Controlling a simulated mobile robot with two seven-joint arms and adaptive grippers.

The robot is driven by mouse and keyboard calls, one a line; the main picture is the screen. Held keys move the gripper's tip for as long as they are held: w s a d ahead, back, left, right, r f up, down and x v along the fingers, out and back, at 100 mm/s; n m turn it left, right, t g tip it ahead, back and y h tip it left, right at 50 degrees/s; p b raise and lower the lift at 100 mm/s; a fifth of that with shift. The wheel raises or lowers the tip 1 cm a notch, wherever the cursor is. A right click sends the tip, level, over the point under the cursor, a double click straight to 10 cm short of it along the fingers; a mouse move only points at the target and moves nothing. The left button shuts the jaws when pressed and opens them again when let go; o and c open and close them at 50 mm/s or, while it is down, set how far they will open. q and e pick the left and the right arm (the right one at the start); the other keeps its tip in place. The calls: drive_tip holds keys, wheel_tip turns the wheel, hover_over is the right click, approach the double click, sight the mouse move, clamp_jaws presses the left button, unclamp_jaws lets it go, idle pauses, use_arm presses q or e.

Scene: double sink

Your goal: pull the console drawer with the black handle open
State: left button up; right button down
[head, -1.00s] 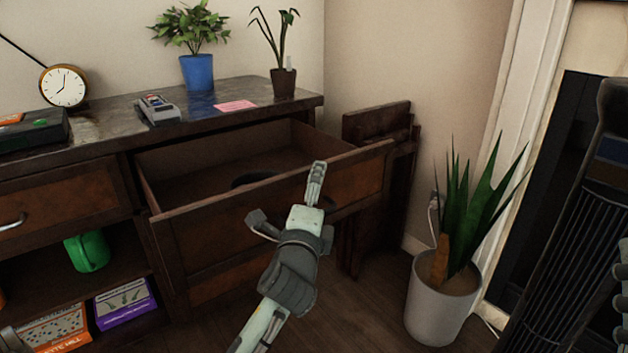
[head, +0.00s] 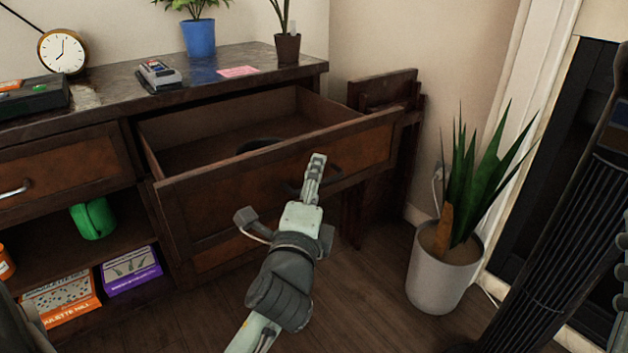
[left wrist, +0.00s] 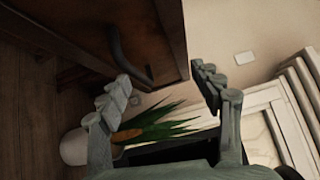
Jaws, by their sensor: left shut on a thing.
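The wooden console drawer (head: 215,217) stands well open, its inside showing from above. Its black handle (head: 333,172) is on the front, partly hidden behind my left gripper; in the left wrist view the curved handle (left wrist: 117,48) is on the panel, left of the space between the fingers. My left gripper (head: 316,165) is at the drawer front. In the left wrist view its fingers (left wrist: 167,88) stand apart on either side of the drawer front's edge (left wrist: 172,40), shut on the drawer front; the exact contact is unclear. My right gripper is not seen.
A potted plant (head: 440,275) stands on the floor at the right. A folded wooden piece (head: 385,90) leans beside the console. A clock (head: 62,52), a device (head: 158,74) and plants stand on top. A dark round thing (head: 260,145) lies in the drawer.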

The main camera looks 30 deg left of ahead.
use_arm(q)
drive_tip(key=r, duration=0.2)
drive_tip(key=s, duration=0.1)
drive_tip(key=shift+s+d+r+t, duration=0.1)
drive_tip(key=shift+d+r+t, duration=0.2)
drive_tip(key=shift+r, duration=0.1)
drive_tip(key=shift+c, duration=1.3)
drive_tip(key=shift+s+f, duration=0.2)
drive_tip(key=shift+f, duration=0.15)
drive_tip(key=shift+f, duration=0.1)
